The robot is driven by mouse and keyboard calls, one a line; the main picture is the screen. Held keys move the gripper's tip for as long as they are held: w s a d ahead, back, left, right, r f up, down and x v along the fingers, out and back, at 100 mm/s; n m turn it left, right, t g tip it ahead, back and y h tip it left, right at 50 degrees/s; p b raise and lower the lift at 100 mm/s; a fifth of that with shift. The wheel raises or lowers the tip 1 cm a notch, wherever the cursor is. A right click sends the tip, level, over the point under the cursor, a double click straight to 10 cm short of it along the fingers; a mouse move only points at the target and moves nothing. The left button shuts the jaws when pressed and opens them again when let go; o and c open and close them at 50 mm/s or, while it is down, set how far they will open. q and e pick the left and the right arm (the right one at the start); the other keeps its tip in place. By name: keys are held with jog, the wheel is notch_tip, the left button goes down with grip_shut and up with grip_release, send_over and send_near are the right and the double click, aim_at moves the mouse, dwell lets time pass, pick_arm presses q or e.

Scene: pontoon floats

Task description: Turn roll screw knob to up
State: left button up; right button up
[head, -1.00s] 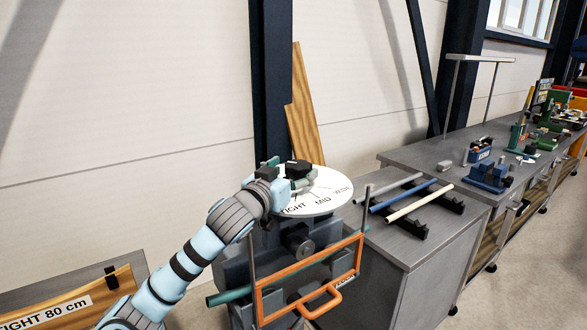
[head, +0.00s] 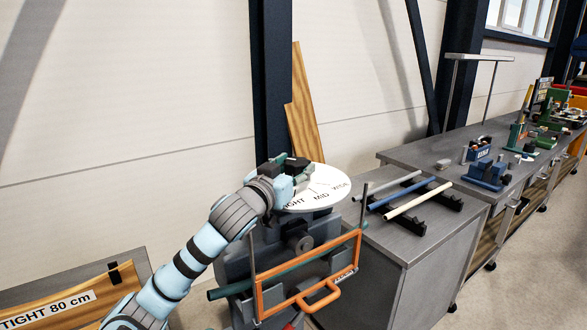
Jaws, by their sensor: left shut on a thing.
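The roll screw knob (head: 297,164) is a dark block on top of a round white dial plate (head: 319,203). The dial's lettering reads MID and WIDE, with a partly covered word ending in IGHT. My left gripper (head: 290,172) comes in from the left and is shut on the knob, hiding part of it and the dial's left side. The dial sits on a grey machine (head: 299,243) with an orange frame (head: 300,308) at its front. My right gripper is not in view.
A grey cabinet (head: 404,245) at right carries a rack with several tubes (head: 405,196). A workbench (head: 430,158) with tools runs along the wall beyond. A dark column (head: 270,80) stands behind the dial.

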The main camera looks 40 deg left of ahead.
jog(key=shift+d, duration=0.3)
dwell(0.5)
pick_arm(q)
jog(key=o, duration=0.8)
jog(key=shift+o, duration=1.7)
jog(key=shift+w+f, duration=0.1)
jog(key=shift+w, duration=0.1)
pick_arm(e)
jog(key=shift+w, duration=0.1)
pick_arm(q)
jog(key=shift+s, duration=0.1)
